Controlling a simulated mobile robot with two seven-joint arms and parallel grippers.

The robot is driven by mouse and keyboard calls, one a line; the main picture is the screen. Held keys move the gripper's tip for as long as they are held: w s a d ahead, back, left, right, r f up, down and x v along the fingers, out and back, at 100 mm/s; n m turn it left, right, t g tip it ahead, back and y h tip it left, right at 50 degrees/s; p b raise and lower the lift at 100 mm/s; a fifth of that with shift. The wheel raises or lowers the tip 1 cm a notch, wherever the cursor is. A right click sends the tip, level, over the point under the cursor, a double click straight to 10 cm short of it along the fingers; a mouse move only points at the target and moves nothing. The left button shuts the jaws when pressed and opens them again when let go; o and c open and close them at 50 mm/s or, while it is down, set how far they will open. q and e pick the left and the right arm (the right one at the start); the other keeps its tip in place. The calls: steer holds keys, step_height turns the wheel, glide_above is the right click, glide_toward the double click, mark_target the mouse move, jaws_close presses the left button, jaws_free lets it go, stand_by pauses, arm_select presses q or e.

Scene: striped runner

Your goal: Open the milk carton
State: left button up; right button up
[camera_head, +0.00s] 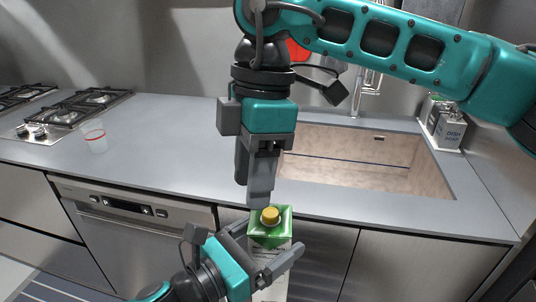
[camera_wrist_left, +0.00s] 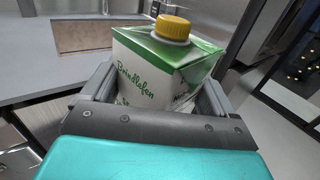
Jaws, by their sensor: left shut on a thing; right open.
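The milk carton (camera_head: 268,234) is white with a green top and stands roughly upright in front of the counter edge. Its yellow screw cap (camera_head: 270,215) is on. My left gripper (camera_head: 269,262) is shut on the carton's body from below left. In the left wrist view the carton (camera_wrist_left: 150,88) sits between the fingers, with the cap (camera_wrist_left: 172,28) on its sloped top. My right gripper (camera_head: 258,198) points down just above and slightly left of the cap. It is open and empty; its fingers overlap in the head view, so the gap to the cap is hard to judge.
The grey counter (camera_head: 170,150) runs behind, with a sink (camera_head: 355,160) at right and a gas hob (camera_head: 75,108) at left. A clear cup (camera_head: 95,137) stands near the hob. Soap dispensers (camera_head: 448,130) stand at the back right. A dishwasher (camera_head: 130,235) is below.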

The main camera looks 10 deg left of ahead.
mark_target(268, 211)
steer(key=shift+w+d+r+m+t+h, duration=0.25)
steer(key=shift+w+d+r+m+t, duration=0.1)
steer(key=shift+w+m+t, duration=0.15)
steer(key=shift+w+d+r+m+t+h, duration=0.2)
steer(key=shift+w+d+m+t+h, duration=0.15)
steer(key=shift+w, duration=0.2)
steer(key=shift+w+d+m, duration=0.15)
steer(key=shift+w+m, duration=0.05)
steer(key=shift+m, duration=0.05)
steer(key=shift+f, duration=3.95)
jaws_close()
